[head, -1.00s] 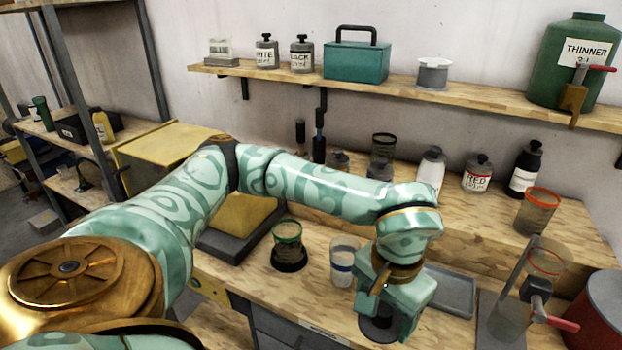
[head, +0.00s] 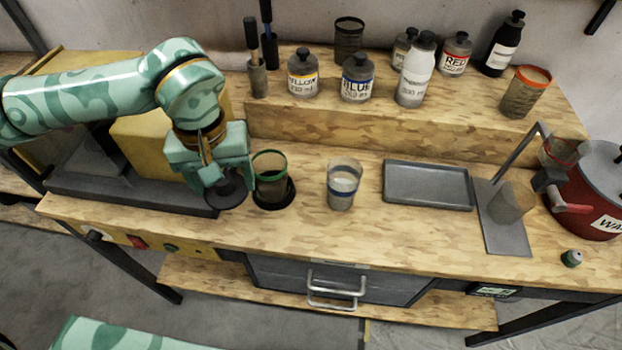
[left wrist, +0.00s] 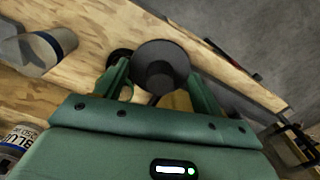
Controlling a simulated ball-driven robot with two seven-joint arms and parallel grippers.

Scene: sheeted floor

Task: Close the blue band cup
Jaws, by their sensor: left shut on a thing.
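The blue band cup (head: 344,185) is a clear cup with a blue band, standing upright on the bench, with no lid on it. It also shows at the upper left of the left wrist view (left wrist: 45,48). My left gripper (head: 222,182) is shut on a black round lid (head: 229,192), to the left of the cup in the head view and apart from it. In the left wrist view the lid (left wrist: 160,67) sits between the fingertips. Its underside is hidden. My right gripper is not in view.
A green-banded cup (head: 270,180) on a black base stands between the lid and the blue band cup. A grey tray (head: 430,185) lies to the right. Bottles, including the blue one (head: 357,78), stand on the raised step behind. A red pot (head: 597,195) is far right.

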